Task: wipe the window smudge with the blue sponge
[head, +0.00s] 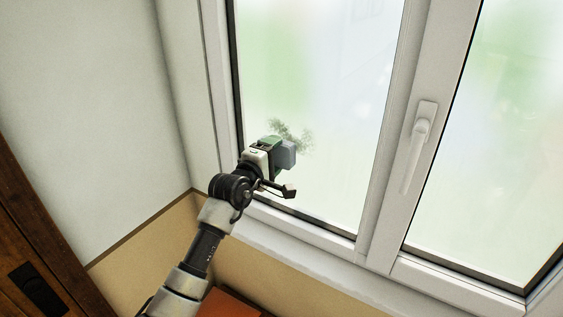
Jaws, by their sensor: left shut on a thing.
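The blue sponge (289,155) shows as a small grey-blue block at the tip of my left gripper (278,158). The gripper is shut on it, and the gripper's body hides part of it. The window smudge (301,136) is a dark green, speckled patch low on the left pane. I cannot tell whether the sponge touches the glass. My right gripper is not in view.
The left pane (320,60) sits in a white frame, with a white handle (416,145) on the frame to its right. A white sill (310,258) runs below. A wooden door or cabinet (30,250) stands at the far left, and an orange-brown surface (232,303) lies at the bottom.

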